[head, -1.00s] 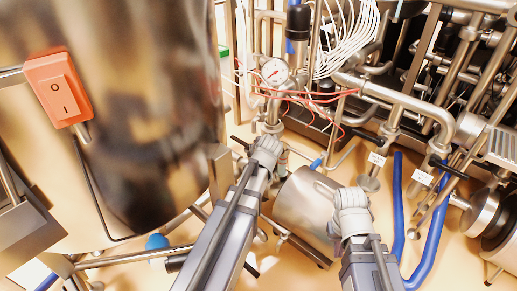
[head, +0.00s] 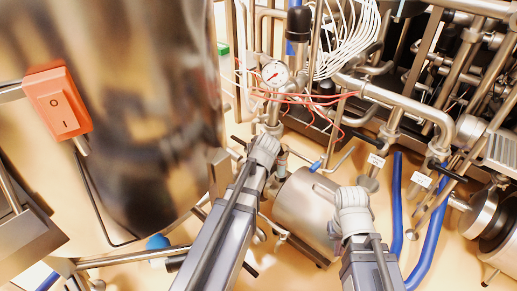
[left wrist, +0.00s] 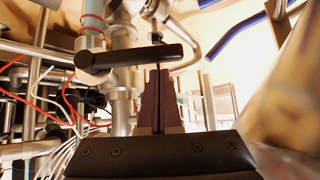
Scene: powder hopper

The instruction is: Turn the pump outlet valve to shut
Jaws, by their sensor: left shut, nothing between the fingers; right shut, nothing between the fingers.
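In the left wrist view a black lever handle (left wrist: 130,57) lies across a steel pipe fitting, just beyond the fingertips. It looks like the valve's lever. My left gripper (left wrist: 158,80) is shut and empty, its dark fingers side by side close to the lever; I cannot tell whether they touch. In the head view a short black handle end (head: 238,140) shows left of my left gripper (head: 266,146), whose wrist hides most of the valve and its fingers. My right gripper (head: 350,197) is right of the steel pump body, its fingers largely hidden.
A large steel hopper (head: 150,100) with an orange switch (head: 58,100) fills the left. A pressure gauge (head: 275,74), red wires and white cables are behind the left gripper. Another black lever (head: 449,170) and blue hoses (head: 430,235) are at right. Pipes crowd the back.

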